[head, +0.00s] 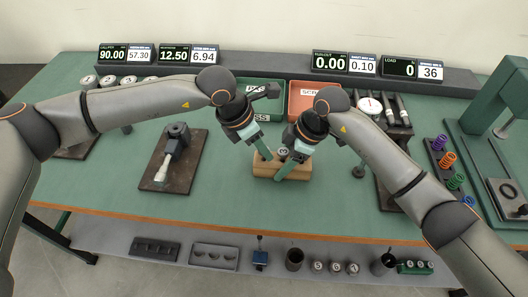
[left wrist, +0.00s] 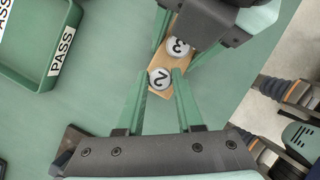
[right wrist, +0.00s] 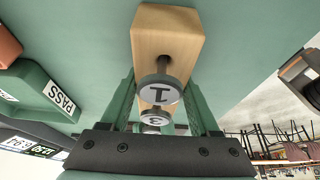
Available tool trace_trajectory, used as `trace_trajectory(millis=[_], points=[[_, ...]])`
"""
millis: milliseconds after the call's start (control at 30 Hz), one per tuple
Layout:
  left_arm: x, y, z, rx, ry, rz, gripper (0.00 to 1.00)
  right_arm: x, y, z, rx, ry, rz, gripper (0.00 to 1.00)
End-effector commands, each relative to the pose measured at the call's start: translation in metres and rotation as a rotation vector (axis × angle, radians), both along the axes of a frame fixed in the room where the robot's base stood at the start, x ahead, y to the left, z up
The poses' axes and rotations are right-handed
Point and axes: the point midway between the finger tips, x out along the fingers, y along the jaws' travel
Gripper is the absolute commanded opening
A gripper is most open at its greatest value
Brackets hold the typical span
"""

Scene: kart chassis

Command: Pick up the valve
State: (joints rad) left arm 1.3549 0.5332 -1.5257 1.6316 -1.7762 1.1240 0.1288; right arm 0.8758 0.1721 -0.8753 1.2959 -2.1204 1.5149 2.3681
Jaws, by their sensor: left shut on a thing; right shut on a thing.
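A wooden block (head: 264,167) stands on the green bench and bears round-headed valves with numbers. My left gripper (head: 267,155) is shut on valve 2 (left wrist: 160,78), whose grey head shows between the fingers in the left wrist view. My right gripper (head: 282,174) is shut on valve 1 (right wrist: 160,90); its stem runs to a hole in the block in the right wrist view. Valve 3 (head: 283,152) stands between the two grippers, and its head also shows in the left wrist view (left wrist: 179,46). The fingers partly hide the block in the head view.
A green PASS tray (left wrist: 45,78) and a red SCRAP tray (head: 300,100) lie behind the block. A dark fixture (head: 170,178) sits at left. A gauge stand (head: 371,106), colored springs (head: 447,158) and a green press (head: 490,150) stand at right.

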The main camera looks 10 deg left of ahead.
Motion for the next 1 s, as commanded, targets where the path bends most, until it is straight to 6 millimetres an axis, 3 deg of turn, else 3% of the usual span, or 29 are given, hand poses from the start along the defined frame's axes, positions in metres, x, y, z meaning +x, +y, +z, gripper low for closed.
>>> trace_trajectory(millis=[367,800,1000], points=[[0.001,0.0,0.007,-0.001,-0.003,0.001,0.0,0.0,0.0,0.001,0.001,-0.001,0.001,0.0],[0.0,-0.001,0.086,-0.002,-0.003,0.0,0.0,0.0,0.0,0.001,0.001,-0.001,0.001,0.0],[0.0,0.0,0.1,-0.001,-0.001,-0.001,0.0,0.0,0.0,0.001,0.001,-0.001,0.001,0.0]])
